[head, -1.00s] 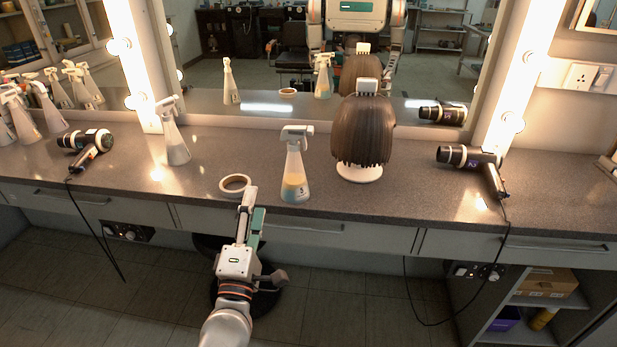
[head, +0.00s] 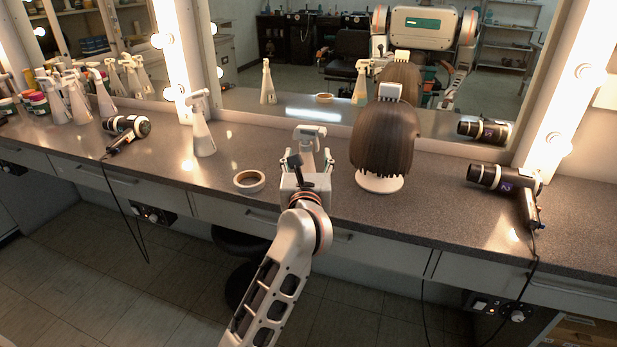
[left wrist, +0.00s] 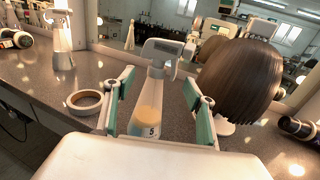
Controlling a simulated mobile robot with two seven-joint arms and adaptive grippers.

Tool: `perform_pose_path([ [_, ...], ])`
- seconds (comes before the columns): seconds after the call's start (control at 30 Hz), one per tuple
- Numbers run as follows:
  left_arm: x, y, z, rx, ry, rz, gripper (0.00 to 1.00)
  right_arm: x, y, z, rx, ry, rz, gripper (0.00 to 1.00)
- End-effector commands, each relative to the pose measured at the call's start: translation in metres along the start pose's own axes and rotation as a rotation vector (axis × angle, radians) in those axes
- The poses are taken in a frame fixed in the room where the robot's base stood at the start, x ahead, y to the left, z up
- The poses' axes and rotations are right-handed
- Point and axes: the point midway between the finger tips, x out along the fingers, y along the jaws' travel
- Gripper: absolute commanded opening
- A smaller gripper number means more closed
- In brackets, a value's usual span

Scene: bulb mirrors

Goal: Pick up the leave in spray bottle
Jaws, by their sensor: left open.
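The spray bottle (left wrist: 150,115) stands upright on the counter in the left wrist view, with a grey-white trigger head, amber liquid low down and a label reading 5. In the head view only its trigger head (head: 310,134) and some of its neck show; my gripper hides the rest. My left gripper (head: 308,160) is open in front of the bottle. In the left wrist view its two green-padded fingers (left wrist: 160,108) stand on either side of the bottle, with gaps visible. My right gripper is not in view.
A tape roll (head: 249,181) lies left of the bottle. A wig on a stand (head: 384,140) is close on the right. Another white spray bottle (head: 202,130) stands farther left. Hair dryers lie at left (head: 125,130) and right (head: 508,185). A mirror (head: 330,50) backs the counter.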

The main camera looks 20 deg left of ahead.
Motion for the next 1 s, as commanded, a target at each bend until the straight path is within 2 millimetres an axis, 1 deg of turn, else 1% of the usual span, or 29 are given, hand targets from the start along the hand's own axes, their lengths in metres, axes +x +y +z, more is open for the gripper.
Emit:
perform_pose_path([
  [0.03,0.006,0.000,0.000,0.001,0.000,0.001,0.55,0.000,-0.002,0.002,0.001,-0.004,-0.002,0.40],
  [0.17,0.018,-0.001,-0.002,0.003,-0.001,0.000,0.55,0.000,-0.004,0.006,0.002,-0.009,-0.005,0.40],
  [0.3,0.038,-0.004,-0.006,0.003,0.000,0.001,0.55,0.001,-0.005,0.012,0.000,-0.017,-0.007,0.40],
  [0.43,0.054,-0.004,-0.005,0.004,-0.001,0.001,0.55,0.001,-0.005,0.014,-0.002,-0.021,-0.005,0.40],
  [0.57,0.061,-0.004,-0.005,0.003,-0.001,0.001,0.55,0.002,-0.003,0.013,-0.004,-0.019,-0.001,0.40],
  [0.77,0.061,-0.004,-0.005,0.003,-0.002,0.000,0.55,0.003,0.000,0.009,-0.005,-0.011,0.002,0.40],
  [0.8,0.061,-0.004,-0.005,0.003,-0.002,0.000,0.45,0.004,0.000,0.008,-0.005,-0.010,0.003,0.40],
  [0.87,0.061,-0.004,-0.005,0.003,-0.002,0.001,0.29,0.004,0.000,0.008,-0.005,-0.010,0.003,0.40],
  [0.9,0.061,-0.004,-0.005,0.003,-0.002,0.001,0.19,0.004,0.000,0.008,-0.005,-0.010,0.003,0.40],
  [0.97,0.061,-0.004,-0.005,0.003,-0.002,0.000,0.03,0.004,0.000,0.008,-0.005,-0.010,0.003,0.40],
  [1.0,0.061,-0.004,-0.005,0.003,-0.002,0.000,0.00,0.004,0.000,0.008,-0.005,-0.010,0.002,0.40],
])
